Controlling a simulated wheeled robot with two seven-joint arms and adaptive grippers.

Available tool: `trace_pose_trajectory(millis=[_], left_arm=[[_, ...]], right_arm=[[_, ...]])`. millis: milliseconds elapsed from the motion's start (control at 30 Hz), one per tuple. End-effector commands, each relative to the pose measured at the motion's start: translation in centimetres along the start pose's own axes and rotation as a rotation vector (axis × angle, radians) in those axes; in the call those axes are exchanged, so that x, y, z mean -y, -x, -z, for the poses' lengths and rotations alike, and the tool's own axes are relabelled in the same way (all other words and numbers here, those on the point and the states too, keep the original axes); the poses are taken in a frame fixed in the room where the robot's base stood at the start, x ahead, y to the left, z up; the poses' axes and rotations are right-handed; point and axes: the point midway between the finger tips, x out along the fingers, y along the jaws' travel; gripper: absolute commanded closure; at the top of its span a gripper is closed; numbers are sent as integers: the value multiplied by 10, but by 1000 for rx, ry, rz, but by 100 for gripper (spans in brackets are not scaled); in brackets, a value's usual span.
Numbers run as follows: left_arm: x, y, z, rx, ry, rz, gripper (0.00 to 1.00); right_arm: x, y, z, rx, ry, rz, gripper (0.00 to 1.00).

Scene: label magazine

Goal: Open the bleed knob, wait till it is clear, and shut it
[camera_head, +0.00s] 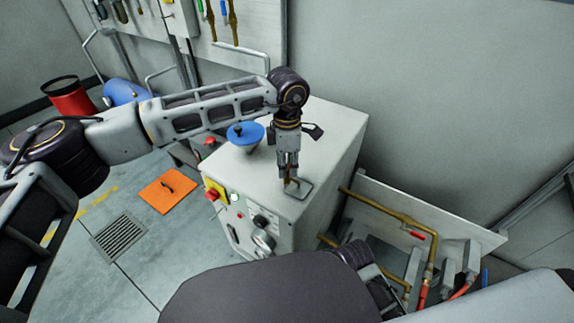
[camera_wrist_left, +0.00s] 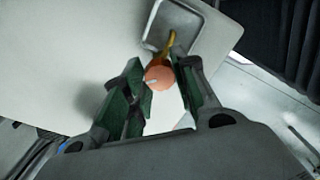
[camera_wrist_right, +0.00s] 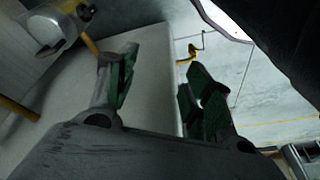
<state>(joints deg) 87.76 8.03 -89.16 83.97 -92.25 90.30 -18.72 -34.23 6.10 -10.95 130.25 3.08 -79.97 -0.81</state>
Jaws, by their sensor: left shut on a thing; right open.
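The bleed knob is a round orange-pink knob (camera_wrist_left: 160,77) on a brass stem (camera_wrist_left: 170,42), seen in the left wrist view. It stands at a small grey square tray (camera_wrist_left: 207,22) on top of the white cabinet; the tray also shows in the head view (camera_head: 300,188). My left gripper (camera_head: 289,178) points down at the tray, its fingers around the knob and shut on it. The fingers hide most of the knob in the head view. No liquid can be made out. My right gripper (camera_wrist_right: 155,85) is open and empty beside a pale panel.
The white cabinet (camera_head: 335,135) carries a blue round-topped part (camera_head: 245,133) left of my left gripper. Its front has a red knob on yellow (camera_head: 212,194) and gauges. Brass pipes (camera_head: 400,218) run at the right. An orange mat (camera_head: 168,191) and a drain grate (camera_head: 119,238) lie on the floor.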

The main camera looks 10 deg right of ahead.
Motion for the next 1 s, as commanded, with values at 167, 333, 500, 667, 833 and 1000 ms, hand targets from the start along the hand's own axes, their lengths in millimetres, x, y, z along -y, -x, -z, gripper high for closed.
trace_pose_trajectory(millis=[167,333,500,667,833,1000], left_arm=[[-1,0,0,1,-134,-2,96],[-1,1,0,1,-265,-3,96],[-1,1,0,1,-395,-3,96],[-1,1,0,1,-512,-3,96],[-1,1,0,1,-612,-3,96],[-1,1,0,1,-680,-3,96]], right_arm=[[2,4,-1,-7,1,4,49],[3,7,-2,-10,2,6,49],[3,11,1,-18,3,7,49],[4,15,4,-28,4,8,49],[4,18,6,-39,5,9,49],[4,18,6,-38,6,10,49]])
